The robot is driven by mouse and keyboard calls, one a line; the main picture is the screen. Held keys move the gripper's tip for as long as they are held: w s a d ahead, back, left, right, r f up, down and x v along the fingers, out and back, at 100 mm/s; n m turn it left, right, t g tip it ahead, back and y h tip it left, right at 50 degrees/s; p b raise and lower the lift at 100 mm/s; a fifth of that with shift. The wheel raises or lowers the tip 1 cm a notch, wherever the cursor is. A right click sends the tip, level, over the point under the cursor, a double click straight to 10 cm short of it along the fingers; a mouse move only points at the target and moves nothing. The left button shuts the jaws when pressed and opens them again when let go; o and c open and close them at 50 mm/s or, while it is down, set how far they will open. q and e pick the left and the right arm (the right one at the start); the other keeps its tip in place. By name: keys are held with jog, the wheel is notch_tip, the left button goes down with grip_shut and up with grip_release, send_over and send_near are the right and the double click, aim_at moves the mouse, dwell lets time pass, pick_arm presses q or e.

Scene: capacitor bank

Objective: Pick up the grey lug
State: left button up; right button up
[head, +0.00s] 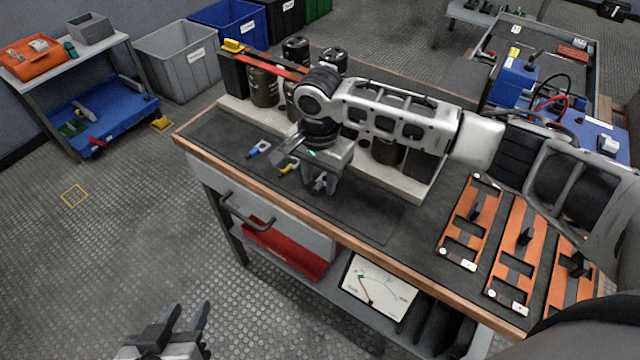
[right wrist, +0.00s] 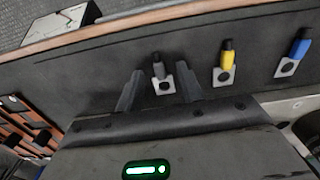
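The grey lug (right wrist: 161,77) shows in the right wrist view, with a dark grey sleeve and a pale square plate with a hole. My right gripper (right wrist: 160,88) is open, with one finger on each side of the lug; I cannot tell whether either touches it. In the head view my right gripper (head: 320,188) is low over the dark bench mat, and the lug is largely hidden there. My left gripper (head: 187,318) is open and empty over the floor at the bottom.
The yellow lug (head: 289,168) and blue lug (head: 258,149) lie in a row beside my right gripper. Dark capacitors (head: 264,86) stand behind. Orange plates (head: 470,220) lie at the bench's right. The mat (head: 365,215) is clear toward the front edge.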

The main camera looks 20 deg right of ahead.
aim_at(319, 184)
jog(key=c, duration=0.8)
jog(key=shift+r, duration=0.1)
jog(key=shift+r, duration=0.5)
notch_tip(319, 184, up, 2)
jog(key=shift+r+p, duration=0.25)
jog(key=shift+p, duration=0.15)
jog(key=s+d+r+p, duration=0.1)
jog(key=s+r, duration=0.2)
jog(key=s, duration=0.1)
jog(key=s+d+r, duration=0.2)
jog(key=s+r, duration=0.1)
jog(key=s, duration=0.1)
jog(key=s+d+r+p, duration=0.1)
jog(key=s+d+r, duration=0.1)
jog(key=s, duration=0.3)
jog(key=shift+r+p, duration=0.3)
jog(key=shift+r, duration=0.4)
